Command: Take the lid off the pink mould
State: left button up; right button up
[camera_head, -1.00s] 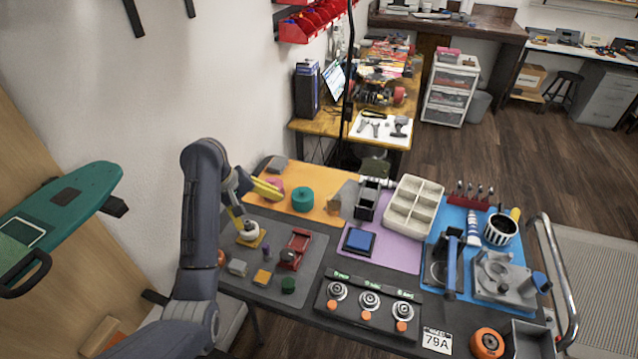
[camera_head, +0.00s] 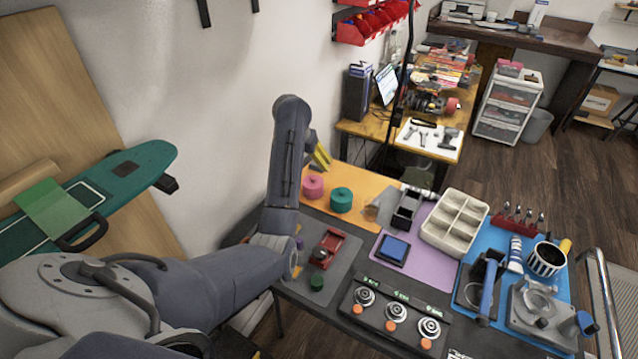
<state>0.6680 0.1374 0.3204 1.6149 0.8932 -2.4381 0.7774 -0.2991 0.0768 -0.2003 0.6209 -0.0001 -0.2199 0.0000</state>
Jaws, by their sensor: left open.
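The pink mould (camera_head: 313,188) is a small round pink piece on the orange mat, with a small knob showing on top. Its lid cannot be told apart from its body at this size. My left gripper (camera_head: 322,158) has yellow fingers and is open, just above and behind the pink mould in the picture, apart from it. My left arm hides part of the gripper. A similar teal mould (camera_head: 341,200) stands just right of the pink one. My right gripper is not in view.
The orange mat (camera_head: 375,187) has some bare room around the moulds. A dark open holder (camera_head: 407,208) and a cream compartment tray (camera_head: 456,222) stand to the right. A red tool (camera_head: 327,247) and a dark green piece (camera_head: 317,283) lie on the grey mat in front.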

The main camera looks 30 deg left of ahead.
aim_at(312, 178)
pick_arm(q)
jog(key=x, duration=1.5)
jog(key=shift+w+f, duration=0.1)
jog(key=shift+w, duration=0.05)
jog(key=c, duration=1.1)
